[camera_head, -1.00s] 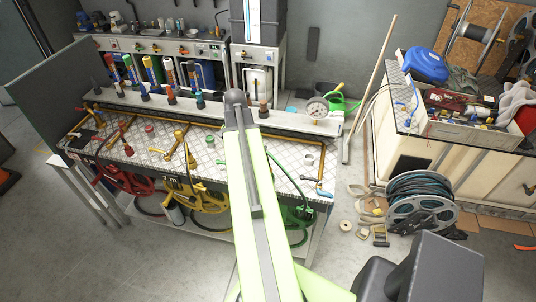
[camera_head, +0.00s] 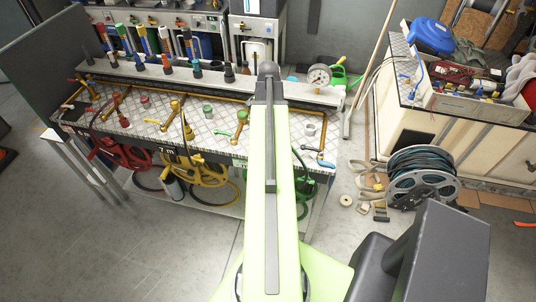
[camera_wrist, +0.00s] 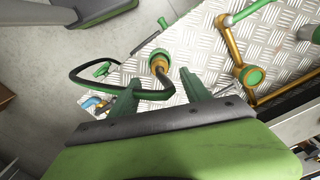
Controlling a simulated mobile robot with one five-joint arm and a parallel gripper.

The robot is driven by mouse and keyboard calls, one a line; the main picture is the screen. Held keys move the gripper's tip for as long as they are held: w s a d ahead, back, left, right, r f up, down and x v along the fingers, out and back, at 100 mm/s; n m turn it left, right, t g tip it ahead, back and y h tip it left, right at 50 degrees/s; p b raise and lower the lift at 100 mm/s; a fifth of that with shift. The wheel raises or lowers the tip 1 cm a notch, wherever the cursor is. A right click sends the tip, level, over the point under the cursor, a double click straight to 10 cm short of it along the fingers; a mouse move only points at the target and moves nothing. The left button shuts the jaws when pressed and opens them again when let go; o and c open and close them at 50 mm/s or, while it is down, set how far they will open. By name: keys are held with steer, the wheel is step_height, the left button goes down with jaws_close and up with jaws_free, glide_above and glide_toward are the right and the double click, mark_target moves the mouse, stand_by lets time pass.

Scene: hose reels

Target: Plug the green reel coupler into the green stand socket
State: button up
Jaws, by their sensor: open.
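In the wrist view, my gripper (camera_wrist: 160,77) is open, with one dark green finger on each side of a brass and green coupler (camera_wrist: 160,63). The coupler stands just beyond the fingertips; I cannot tell whether they touch it. A dark green hose (camera_wrist: 75,72) loops from the left and crosses between the fingers. To the right, a green-ringed socket (camera_wrist: 250,76) sits on a brass pipe. In the head view, my arm hides the gripper and coupler. The green reel (camera_head: 308,188) shows partly under the bench, right of my arm. A green-handled brass valve (camera_head: 240,122) stands left of the arm.
The tread-plate bench (camera_head: 190,140) carries brass pipes and a rear rail with coloured-handled tools. Red (camera_head: 120,152) and yellow (camera_head: 197,172) reels hang below. A pressure gauge (camera_head: 319,75) stands at the rail's right end. A cable drum (camera_head: 422,177) stands on the floor at right.

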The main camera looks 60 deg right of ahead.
step_height(320, 180, down, 8)
steer(key=b, duration=0.6)
steer(key=shift+s+a+r, duration=0.1)
steer(key=shift+r, duration=0.2)
steer(key=shift+c, duration=0.3)
jaws_close()
